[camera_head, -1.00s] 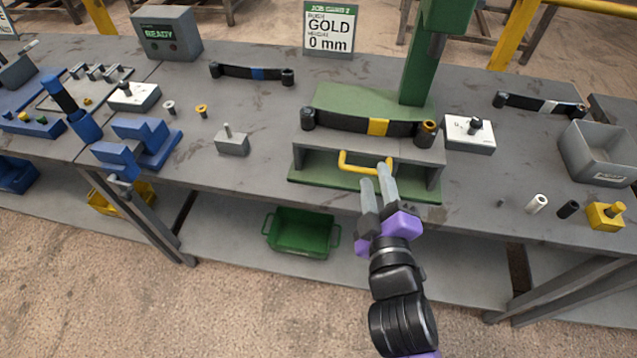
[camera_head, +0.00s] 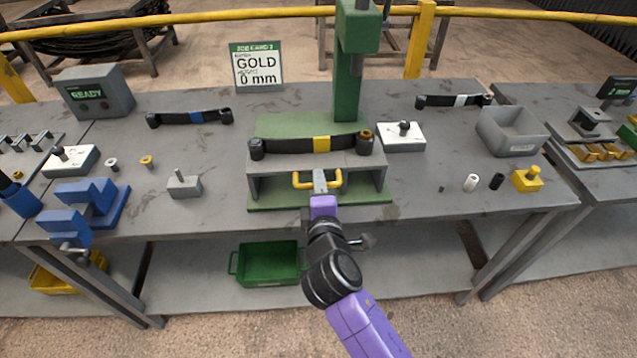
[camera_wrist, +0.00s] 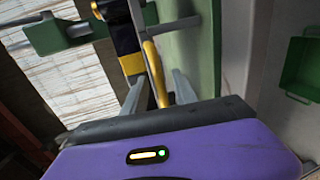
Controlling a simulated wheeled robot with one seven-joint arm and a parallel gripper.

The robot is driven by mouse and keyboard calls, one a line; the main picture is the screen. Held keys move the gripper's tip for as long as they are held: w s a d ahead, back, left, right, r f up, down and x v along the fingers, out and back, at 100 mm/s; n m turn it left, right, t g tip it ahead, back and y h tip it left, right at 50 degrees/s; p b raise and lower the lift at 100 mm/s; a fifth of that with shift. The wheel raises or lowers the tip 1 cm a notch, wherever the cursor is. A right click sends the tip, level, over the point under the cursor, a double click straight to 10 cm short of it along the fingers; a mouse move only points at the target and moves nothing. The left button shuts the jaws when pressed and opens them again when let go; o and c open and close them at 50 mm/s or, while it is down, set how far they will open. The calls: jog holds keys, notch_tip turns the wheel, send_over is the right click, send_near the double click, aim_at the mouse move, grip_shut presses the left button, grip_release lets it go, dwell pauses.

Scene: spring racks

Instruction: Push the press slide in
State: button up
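The press slide (camera_head: 282,164) is a grey, table-like carrier at the front of the green press (camera_head: 349,85). A dark leaf spring with a gold band (camera_head: 321,144) lies across its top. A yellow U-shaped handle (camera_head: 299,180) is on the slide's front. My gripper (camera_head: 320,180) is at the middle of this handle. In the wrist view the fingers (camera_wrist: 158,85) stand apart, with the yellow handle (camera_wrist: 153,65) showing between them. I cannot tell whether a finger touches the handle.
A white block with a black knob (camera_head: 403,139) sits right of the press, and a grey block with a pin (camera_head: 185,187) sits left. A job card (camera_head: 257,66) reads gold, 0 mm. A green bin (camera_head: 268,265) is on the lower shelf.

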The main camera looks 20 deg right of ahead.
jog(key=shift+w+d, duration=0.15)
jog(key=shift+w, duration=0.2)
grip_shut()
dwell(1.2)
